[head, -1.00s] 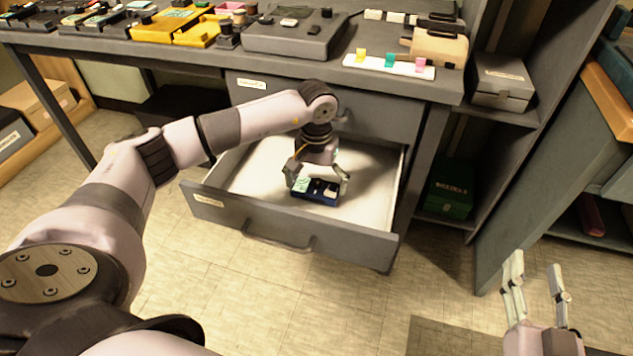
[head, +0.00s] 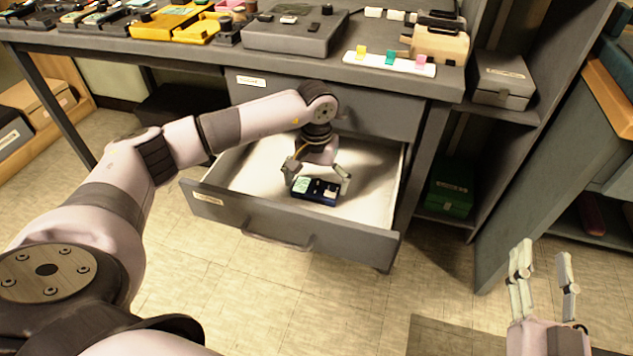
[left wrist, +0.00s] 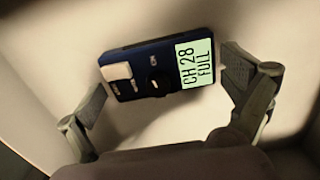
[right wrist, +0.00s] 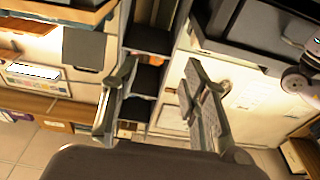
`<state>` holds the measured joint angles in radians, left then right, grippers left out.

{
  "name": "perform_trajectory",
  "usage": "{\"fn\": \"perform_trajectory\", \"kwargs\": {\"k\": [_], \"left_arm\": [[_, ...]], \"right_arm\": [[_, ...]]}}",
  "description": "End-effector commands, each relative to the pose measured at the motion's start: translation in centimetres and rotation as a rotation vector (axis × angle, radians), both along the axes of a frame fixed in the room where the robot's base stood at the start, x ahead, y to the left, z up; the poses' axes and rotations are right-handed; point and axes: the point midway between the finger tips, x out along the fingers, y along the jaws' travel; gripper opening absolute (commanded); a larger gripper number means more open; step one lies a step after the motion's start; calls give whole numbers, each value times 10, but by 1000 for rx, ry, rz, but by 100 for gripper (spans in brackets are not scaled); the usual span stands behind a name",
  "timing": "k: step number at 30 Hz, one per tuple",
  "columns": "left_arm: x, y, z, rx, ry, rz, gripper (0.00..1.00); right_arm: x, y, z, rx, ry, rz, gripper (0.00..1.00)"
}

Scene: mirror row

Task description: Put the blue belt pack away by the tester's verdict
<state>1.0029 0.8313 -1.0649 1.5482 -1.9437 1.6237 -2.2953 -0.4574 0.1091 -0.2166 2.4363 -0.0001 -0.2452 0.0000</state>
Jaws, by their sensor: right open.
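The blue belt pack (head: 317,190) lies in the open lower drawer (head: 225,209) under the bench. In the left wrist view the belt pack (left wrist: 150,75) shows a pale screen reading "CH 28 FULL", a white block and a dark knob. My left gripper (head: 317,172) is over it in the drawer, its fingers spread wide. My right gripper (head: 543,270) is open and empty, over the floor at the lower right.
The bench (head: 170,50) above the drawer holds a grey console (head: 295,32), yellow units and a white strip with coloured tabs (head: 389,62). A shelf at right holds a grey box (head: 502,80) and a green box (head: 450,197).

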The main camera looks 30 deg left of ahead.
Motion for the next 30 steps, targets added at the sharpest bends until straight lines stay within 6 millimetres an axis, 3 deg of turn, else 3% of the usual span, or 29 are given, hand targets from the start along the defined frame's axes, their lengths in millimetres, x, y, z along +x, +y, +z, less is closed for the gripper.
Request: {"fn": "perform_trajectory", "kwargs": {"k": [13,19,30], "left_arm": [[0,0,4,0,0,0,100],[0,0,15,0,0,-1,100],[1,0,88,0,-4,-1,100]], "right_arm": [[1,-1,-7,-11,44,-2,41],[-1,-7,-40,-60,228,-14,41],[-35,-26,-114,-160,643,-41,41]]}}
